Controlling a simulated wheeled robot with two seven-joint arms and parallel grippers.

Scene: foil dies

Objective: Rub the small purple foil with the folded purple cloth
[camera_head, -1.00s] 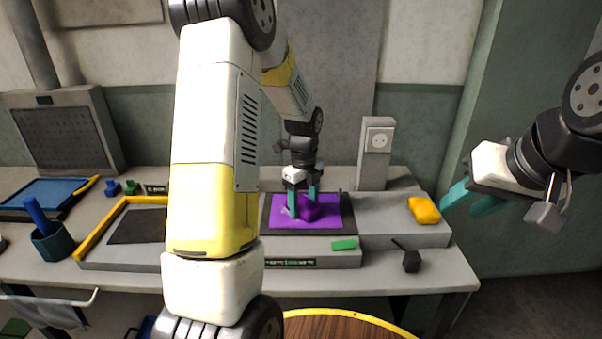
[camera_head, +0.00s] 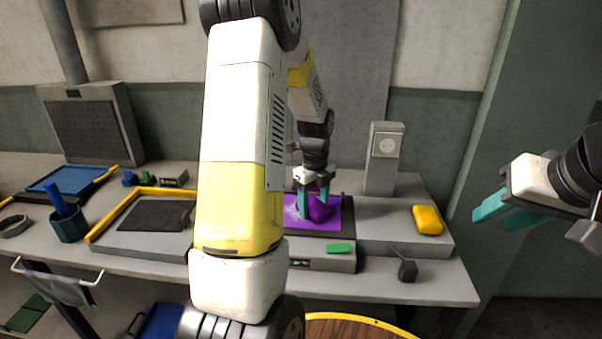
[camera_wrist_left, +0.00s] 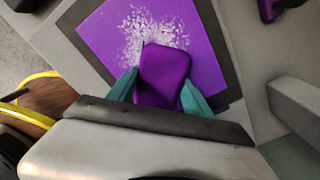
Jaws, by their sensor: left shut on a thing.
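The purple foil (camera_head: 333,221) lies flat on a dark plate on the grey bench block. In the left wrist view the foil (camera_wrist_left: 100,40) has a whitish speckled patch around its middle. My left gripper (camera_head: 314,206) is shut on the folded purple cloth (camera_head: 321,209), its teal fingers on either side. The cloth (camera_wrist_left: 163,75) is over the foil beside and partly across the speckles; it seems to touch the foil, but the contact is hidden. My right gripper (camera_head: 497,212) is in the air at the right, its teal fingers apart with nothing seen between them.
A yellow pad (camera_head: 427,220) lies on the block at the right. A green piece (camera_head: 340,248) is at the front edge. A small dark tool (camera_head: 407,270) stands on the bench. A yellow-edged tray (camera_head: 110,238) and a blue cup (camera_head: 70,226) are at the left.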

